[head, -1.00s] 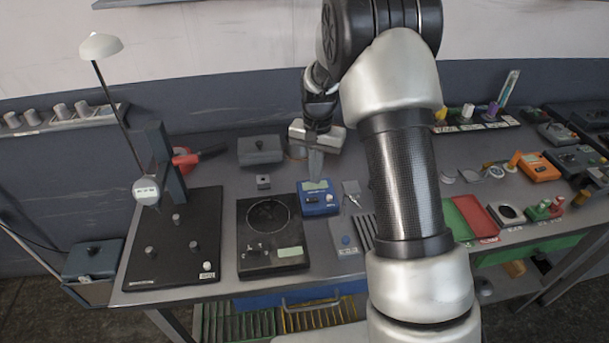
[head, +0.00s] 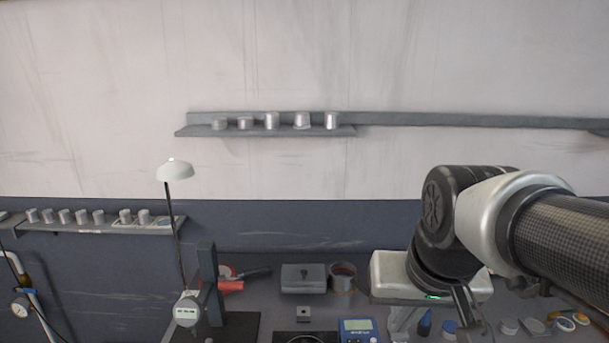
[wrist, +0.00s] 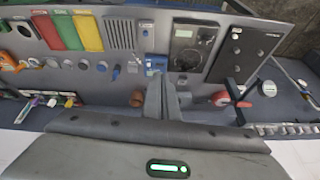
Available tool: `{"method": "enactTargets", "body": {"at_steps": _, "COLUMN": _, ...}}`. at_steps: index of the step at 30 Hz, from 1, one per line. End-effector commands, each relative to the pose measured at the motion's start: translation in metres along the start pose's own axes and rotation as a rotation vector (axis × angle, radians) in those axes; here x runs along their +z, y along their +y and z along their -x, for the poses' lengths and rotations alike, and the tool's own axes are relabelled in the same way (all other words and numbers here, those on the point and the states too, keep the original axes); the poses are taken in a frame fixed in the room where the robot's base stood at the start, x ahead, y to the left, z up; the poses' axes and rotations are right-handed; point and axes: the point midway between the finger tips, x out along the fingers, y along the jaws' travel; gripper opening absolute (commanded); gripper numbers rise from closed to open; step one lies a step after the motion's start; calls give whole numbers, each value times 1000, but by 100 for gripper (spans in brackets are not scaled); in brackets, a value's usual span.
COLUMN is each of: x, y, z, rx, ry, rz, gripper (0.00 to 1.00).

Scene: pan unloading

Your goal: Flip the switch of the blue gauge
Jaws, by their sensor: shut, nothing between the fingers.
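The blue gauge (head: 358,326) is a small blue box with a pale display, cut off by the bottom edge of the head view. In the wrist view the blue gauge (wrist: 155,63) lies just beyond my fingertips, partly covered by them. Its switch is too small to make out. My gripper (head: 402,326) hangs to the right of the gauge in the head view, apart from it in the picture. Its fingers (wrist: 161,82) are shut and empty in the wrist view. How high the fingertips are above the bench is unclear.
A grey lidded box (head: 304,277) and a metal cup (head: 343,277) stand behind the gauge. A black stand with a dial (head: 187,310) and a lamp (head: 174,170) are to the left. A black device (wrist: 192,46) lies beside the gauge. A wall shelf (head: 270,130) holds several cylinders.

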Motion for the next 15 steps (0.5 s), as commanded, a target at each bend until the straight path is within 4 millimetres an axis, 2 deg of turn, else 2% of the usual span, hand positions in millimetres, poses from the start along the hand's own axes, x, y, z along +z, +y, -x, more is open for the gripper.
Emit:
{"method": "enactTargets", "body": {"at_steps": 1, "x": 13, "y": 1, "z": 8, "rx": 1, "ry": 28, "rz": 21, "gripper": 0}}
{"method": "enactTargets", "body": {"at_steps": 3, "x": 27, "y": 3, "z": 13, "rx": 3, "ry": 52, "rz": 48, "gripper": 0}}
{"method": "enactTargets", "body": {"at_steps": 6, "x": 40, "y": 4, "z": 16, "rx": 7, "ry": 73, "rz": 74, "gripper": 0}}
{"method": "enactTargets", "body": {"at_steps": 15, "x": 46, "y": 5, "z": 17, "rx": 8, "ry": 81, "rz": 87, "gripper": 0}}
